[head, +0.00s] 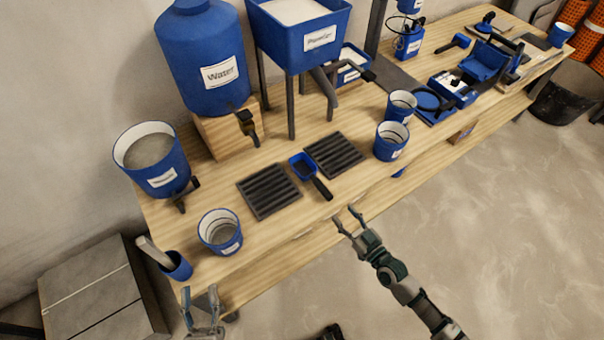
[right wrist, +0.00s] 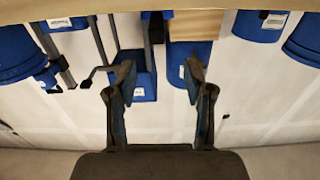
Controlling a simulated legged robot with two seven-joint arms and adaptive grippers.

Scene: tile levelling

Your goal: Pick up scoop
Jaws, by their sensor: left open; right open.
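The scoop is blue with a dark handle. Its blue head (head: 301,166) lies on the wooden table between two dark ribbed mats, and its handle (head: 321,187) points toward the front edge. My right gripper (head: 346,219) is open and empty just off the table's front edge, a little right of and nearer than the handle's end. Its open fingers also show in the right wrist view (right wrist: 160,78), with nothing between them. My left gripper (head: 200,305) is open and empty at the lower left, in front of the table. The scoop cannot be made out in the right wrist view.
The ribbed mats (head: 269,191) (head: 334,154) flank the scoop. A grey-filled bucket (head: 221,232) stands to the left, and blue cups (head: 391,141) (head: 400,106) to the right. A water tank (head: 203,60) and a powder hopper (head: 300,35) stand behind. The wooden table (head: 290,228) has bare front space.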

